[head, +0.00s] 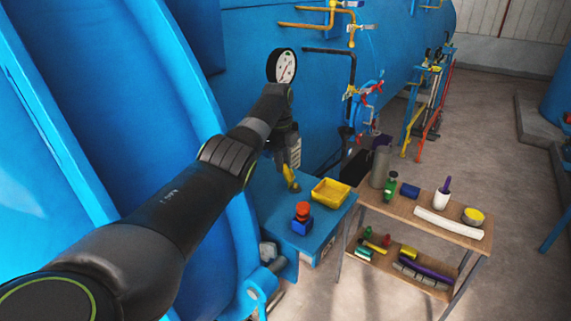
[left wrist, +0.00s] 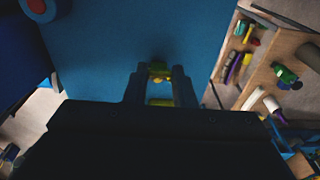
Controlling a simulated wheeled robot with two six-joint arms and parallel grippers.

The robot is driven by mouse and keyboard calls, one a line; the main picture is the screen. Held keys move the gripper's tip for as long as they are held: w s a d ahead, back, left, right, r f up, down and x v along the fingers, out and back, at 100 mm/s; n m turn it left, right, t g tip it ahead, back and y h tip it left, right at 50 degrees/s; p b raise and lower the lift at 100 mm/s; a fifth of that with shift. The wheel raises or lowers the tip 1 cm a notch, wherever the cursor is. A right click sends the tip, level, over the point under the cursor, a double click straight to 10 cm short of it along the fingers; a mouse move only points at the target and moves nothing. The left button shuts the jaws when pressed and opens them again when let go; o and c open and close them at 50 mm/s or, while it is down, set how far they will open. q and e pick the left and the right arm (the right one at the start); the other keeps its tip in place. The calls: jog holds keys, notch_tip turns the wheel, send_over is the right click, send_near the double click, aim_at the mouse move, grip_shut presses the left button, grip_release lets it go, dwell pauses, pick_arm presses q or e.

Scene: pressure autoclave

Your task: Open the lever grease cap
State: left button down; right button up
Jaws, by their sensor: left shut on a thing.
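My left gripper (head: 289,162) is above the blue box top (head: 272,195), beside the large blue vessel. A small yellow piece (head: 291,180) shows just below its fingers, and I take it for the lever grease cap. In the left wrist view my left gripper (left wrist: 159,88) has its two fingers around a yellow-green piece (left wrist: 158,69), shut on it. The fingers hide its sides, and I cannot tell whether it is lifted or tilted. My right gripper is in neither view.
A yellow tray (head: 331,192) and a red knob on a blue block (head: 302,212) stand on the box top close by. A wooden workbench (head: 400,206) with bottles and tools is to the right. A pressure gauge (head: 286,67) is above the gripper.

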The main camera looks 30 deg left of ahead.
pick_arm(q)
jog(key=shift+a+f, duration=0.1)
jog(key=shift+f, duration=0.05)
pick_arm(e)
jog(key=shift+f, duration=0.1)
pick_arm(q)
jog(key=c, duration=1.2)
grip_release()
jog(key=shift+a, duration=0.1)
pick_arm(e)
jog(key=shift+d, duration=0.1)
